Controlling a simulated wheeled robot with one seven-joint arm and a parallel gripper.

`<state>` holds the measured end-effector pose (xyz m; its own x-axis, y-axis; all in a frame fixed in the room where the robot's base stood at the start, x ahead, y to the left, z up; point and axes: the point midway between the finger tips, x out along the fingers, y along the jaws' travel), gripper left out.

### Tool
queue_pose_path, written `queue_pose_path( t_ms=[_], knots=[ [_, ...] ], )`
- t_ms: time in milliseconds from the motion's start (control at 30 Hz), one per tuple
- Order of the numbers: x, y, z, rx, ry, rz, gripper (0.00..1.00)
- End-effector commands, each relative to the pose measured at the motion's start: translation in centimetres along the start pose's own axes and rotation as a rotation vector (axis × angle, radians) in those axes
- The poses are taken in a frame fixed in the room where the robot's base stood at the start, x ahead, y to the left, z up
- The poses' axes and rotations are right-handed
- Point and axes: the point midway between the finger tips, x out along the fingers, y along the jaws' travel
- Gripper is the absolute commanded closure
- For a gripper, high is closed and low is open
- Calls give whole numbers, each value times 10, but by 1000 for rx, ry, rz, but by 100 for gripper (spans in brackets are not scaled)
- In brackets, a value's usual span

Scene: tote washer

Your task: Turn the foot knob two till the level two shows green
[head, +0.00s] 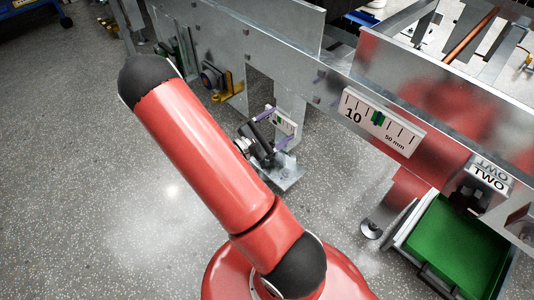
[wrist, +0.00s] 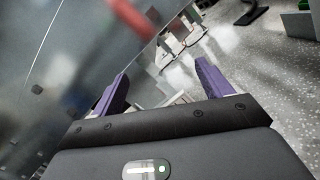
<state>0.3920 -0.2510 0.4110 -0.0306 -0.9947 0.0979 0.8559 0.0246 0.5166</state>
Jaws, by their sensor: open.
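My gripper (head: 274,128) hangs low beside the metal frame, with its two purple fingers apart and nothing seen held between them. In the wrist view the open gripper (wrist: 162,68) shows both fingers against a blurred floor and metal panel. A sign reading TWO (head: 489,173) is at the right, with a dark part (head: 466,196) below it; I cannot tell whether that is the foot knob. A scale plate (head: 382,121) marked 10 and 50 mm, with a green band and a dark mark, is on the frame. I cannot tell which indicator is level two.
A small white plate (head: 284,122) shows just beyond my fingers, by a frame leg. A green tray (head: 458,245) lies under the frame at lower right, beside a round foot (head: 371,229). A yellow bracket (head: 224,88) is near the upper leg. The floor at left is clear.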

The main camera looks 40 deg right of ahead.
Motion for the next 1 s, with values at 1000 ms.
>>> queue_pose_path(
  t_ms=[1000],
  knots=[
    [-4, -64, -244, -461, 331, 845, 22]
  ],
)
